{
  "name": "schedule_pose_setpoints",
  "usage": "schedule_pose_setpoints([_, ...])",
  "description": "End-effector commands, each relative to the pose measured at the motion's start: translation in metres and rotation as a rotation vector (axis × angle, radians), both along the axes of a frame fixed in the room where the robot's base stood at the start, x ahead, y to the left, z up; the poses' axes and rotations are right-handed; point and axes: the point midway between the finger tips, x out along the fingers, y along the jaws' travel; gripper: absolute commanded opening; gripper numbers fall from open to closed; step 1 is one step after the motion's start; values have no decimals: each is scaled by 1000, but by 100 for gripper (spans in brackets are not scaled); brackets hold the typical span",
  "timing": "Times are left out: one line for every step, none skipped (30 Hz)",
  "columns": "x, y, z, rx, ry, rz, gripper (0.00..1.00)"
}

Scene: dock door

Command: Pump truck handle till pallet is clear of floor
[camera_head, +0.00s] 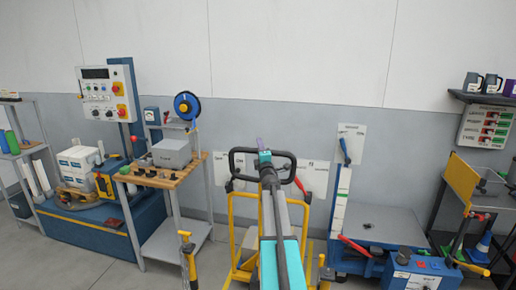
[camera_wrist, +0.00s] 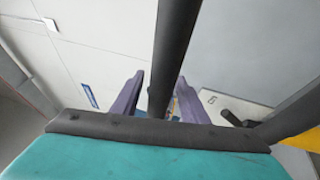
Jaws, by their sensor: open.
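The truck handle (camera_head: 233,165) is a black loop in the middle of the head view, in front of the grey wall. My gripper (camera_head: 260,145) is at the loop's top bar, at the end of my teal and grey arm. In the wrist view a black bar of the handle (camera_wrist: 175,45) runs between the two purple fingers of my gripper (camera_wrist: 160,88). The fingers stand apart on either side of the bar; I cannot tell whether either touches it. My arm hides most of the truck below, and I cannot make out the pallet or its height above the floor.
Yellow frame tubes (camera_head: 236,240) stand behind and beside my arm. A wooden-topped bench (camera_head: 190,176) and blue control station (camera_head: 80,228) are at the left. A blue machine with a grey top (camera_head: 380,232) and a shelf with cups (camera_head: 480,97) are at the right.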

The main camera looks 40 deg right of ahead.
Motion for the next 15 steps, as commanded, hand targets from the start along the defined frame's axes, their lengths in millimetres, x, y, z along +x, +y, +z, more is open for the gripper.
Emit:
schedule_pose_setpoints([3,-2,1,0,0,0,40])
schedule_pose_setpoints([4,-3,1,0,0,0,40])
schedule_pose_setpoints([5,-4,1,0,0,0,40])
schedule_pose_setpoints([6,-4,2,0,0,0,40])
schedule_pose_setpoints([7,-5,2,0,0,0,40])
schedule_pose_setpoints([7,-5,2,0,0,0,40])
schedule_pose_setpoints([7,-5,2,0,0,0,40])
schedule_pose_setpoints([8,-5,2,0,0,0,40])
schedule_pose_setpoints([8,-5,2,0,0,0,40])
schedule_pose_setpoints([8,-5,2,0,0,0,40])
schedule_pose_setpoints([8,-5,2,0,0,0,40])
schedule_pose_setpoints([8,-5,2,0,0,0,40])
schedule_pose_setpoints([8,-5,2,0,0,0,40])
schedule_pose_setpoints([8,-5,2,0,0,0,40])
schedule_pose_setpoints([8,-5,2,0,0,0,40])
